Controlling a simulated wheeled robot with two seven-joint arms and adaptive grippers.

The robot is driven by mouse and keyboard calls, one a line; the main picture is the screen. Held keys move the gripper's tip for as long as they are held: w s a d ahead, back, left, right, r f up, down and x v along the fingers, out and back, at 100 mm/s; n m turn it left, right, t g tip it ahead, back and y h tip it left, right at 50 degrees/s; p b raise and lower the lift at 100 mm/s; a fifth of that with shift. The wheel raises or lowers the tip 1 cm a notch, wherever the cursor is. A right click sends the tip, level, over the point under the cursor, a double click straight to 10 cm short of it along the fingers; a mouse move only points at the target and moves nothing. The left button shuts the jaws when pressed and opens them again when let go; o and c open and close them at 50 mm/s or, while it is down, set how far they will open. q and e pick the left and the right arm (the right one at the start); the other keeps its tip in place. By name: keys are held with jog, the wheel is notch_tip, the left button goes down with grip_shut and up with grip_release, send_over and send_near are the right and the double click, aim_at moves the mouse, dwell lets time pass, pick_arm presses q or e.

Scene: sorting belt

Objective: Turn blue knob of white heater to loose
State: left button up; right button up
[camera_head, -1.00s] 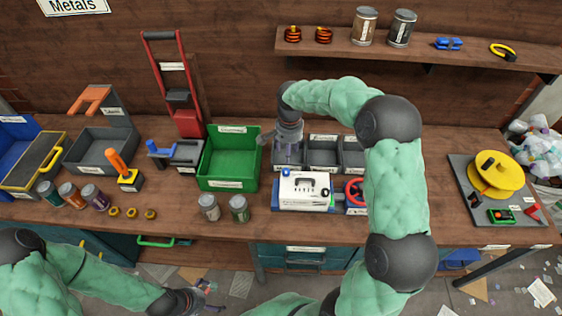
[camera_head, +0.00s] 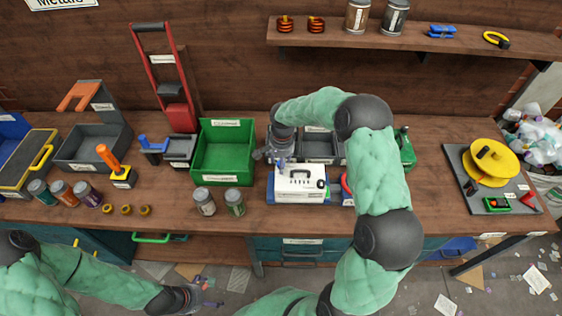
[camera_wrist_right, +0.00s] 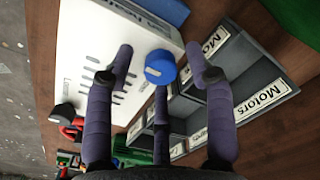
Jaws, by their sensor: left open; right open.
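The white heater (camera_head: 312,183) sits on the table on a blue base, with a black handle on top. In the right wrist view the heater's white panel (camera_wrist_right: 95,40) shows at upper left, with its blue knob (camera_wrist_right: 160,67) at the near corner. My right gripper (camera_head: 276,158) is open above the heater's back left corner. In the right wrist view its fingers (camera_wrist_right: 161,72) stand spread to both sides of the knob, a third finger below it; I cannot tell whether they touch it. My left gripper (camera_head: 205,298) is open and empty, low in front of the table.
A green bin (camera_head: 224,178) stands left of the heater, and grey labelled bins (camera_head: 320,147) stand behind it. Two cans (camera_head: 235,202) stand at front left. A yellow reel (camera_head: 490,163) lies at far right. The table right of my right arm has free room.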

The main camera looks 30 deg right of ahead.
jog(key=shift+c, duration=0.2)
grip_shut()
